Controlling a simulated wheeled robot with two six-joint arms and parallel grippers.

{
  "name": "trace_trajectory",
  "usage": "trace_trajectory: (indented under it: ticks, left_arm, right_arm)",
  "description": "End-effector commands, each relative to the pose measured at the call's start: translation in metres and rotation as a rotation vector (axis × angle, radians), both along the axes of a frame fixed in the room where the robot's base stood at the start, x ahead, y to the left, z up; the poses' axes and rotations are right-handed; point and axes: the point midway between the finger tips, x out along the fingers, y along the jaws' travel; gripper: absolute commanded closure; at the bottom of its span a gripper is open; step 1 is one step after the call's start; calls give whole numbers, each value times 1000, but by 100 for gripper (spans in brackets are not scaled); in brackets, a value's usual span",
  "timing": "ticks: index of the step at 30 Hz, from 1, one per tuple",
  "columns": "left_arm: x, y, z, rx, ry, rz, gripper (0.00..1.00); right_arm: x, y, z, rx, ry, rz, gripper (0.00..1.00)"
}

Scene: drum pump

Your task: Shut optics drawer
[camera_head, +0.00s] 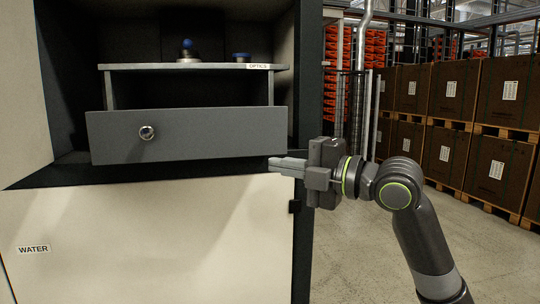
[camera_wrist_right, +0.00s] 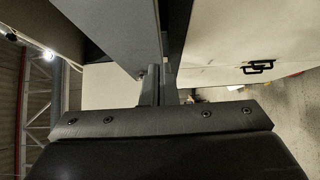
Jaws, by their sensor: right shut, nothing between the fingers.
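The optics drawer has a wide dark grey front (camera_head: 215,132) with a round metal knob (camera_head: 147,132) left of its middle. It sits under a shelf labelled OPTICS (camera_head: 180,66), and its front stands out toward me, so the drawer looks open. My right gripper (camera_head: 272,164) is shut and empty, pointing left at the front's lower right corner. Whether it touches the front I cannot tell. In the right wrist view the shut fingers (camera_wrist_right: 159,88) are beside a large grey panel (camera_wrist_right: 115,30), likely the drawer front. My left gripper is out of view.
Two blue-topped items (camera_head: 187,50) stand on the shelf. Below the drawer is a cream panel (camera_head: 170,240) with a WATER label. A black handle (camera_wrist_right: 258,67) shows in the wrist view. Boxes on pallets (camera_head: 470,130) stand at the far right, with open floor before them.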

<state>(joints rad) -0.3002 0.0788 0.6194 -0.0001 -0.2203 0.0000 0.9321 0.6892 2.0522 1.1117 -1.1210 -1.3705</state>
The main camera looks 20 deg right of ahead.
Motion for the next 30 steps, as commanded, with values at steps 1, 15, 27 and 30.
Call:
trace_trajectory:
  ticks: [1,15,27,30]
  left_arm:
    - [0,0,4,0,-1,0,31]
    - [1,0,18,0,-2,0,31]
    - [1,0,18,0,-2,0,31]
    - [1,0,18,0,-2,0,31]
  right_arm:
    - [5,6,2,5,2,3,100]
    - [51,11,1,-1,2,-1,100]
    - [53,11,0,-1,1,0,100]
    - [54,11,0,1,1,0,100]
